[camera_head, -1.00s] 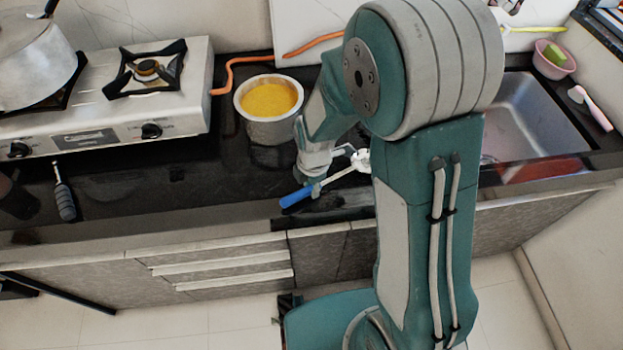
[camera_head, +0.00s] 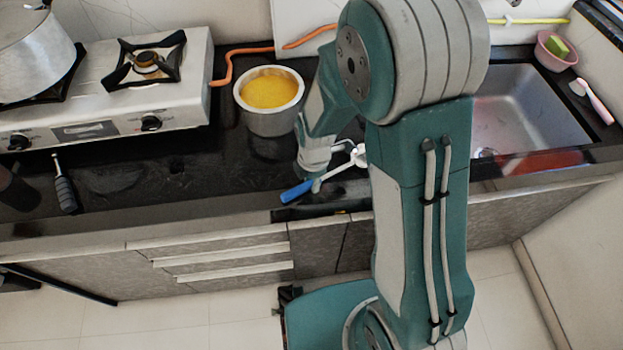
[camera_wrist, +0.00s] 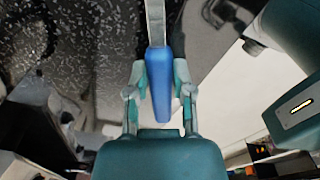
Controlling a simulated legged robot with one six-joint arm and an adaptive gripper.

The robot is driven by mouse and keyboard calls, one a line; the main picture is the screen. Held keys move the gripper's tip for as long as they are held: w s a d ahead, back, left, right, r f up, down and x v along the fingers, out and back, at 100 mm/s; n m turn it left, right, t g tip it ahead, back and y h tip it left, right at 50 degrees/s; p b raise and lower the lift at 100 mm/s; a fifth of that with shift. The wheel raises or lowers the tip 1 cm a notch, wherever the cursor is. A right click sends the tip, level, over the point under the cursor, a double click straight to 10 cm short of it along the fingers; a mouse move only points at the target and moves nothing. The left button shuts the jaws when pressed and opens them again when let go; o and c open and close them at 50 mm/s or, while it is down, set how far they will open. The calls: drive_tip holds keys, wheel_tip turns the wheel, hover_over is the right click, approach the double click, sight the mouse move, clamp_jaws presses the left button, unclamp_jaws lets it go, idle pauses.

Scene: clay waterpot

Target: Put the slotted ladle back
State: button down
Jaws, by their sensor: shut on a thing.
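The slotted ladle has a blue handle (camera_head: 297,191) and a pale metal shaft (camera_head: 340,168). It shows over the counter's front edge in the head view. My gripper (camera_head: 316,184) is shut on the blue handle. In the wrist view my gripper (camera_wrist: 160,75) has a finger on each side of the handle (camera_wrist: 160,88), and the metal shaft (camera_wrist: 155,22) runs out past the top edge.
A metal pot of yellow food (camera_head: 270,112) stands on the dark counter (camera_head: 190,185). A gas stove (camera_head: 150,95) with a large pot (camera_head: 32,62) is left. A grey-handled tool (camera_head: 65,190) lies near the front edge. The sink (camera_head: 525,105) and a pink bowl (camera_head: 556,52) are right.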

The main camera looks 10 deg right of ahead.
drive_tip(key=shift+s+d+f, duration=0.1)
drive_tip(key=shift+s+f, duration=0.15)
drive_tip(key=shift+f, duration=0.25)
drive_tip(key=c, duration=0.7)
unclamp_jaws()
drive_tip(key=o, duration=0.3)
drive_tip(key=shift+w+f, duration=0.1)
drive_tip(key=shift+f, duration=0.05)
drive_tip(key=shift+w, duration=0.1)
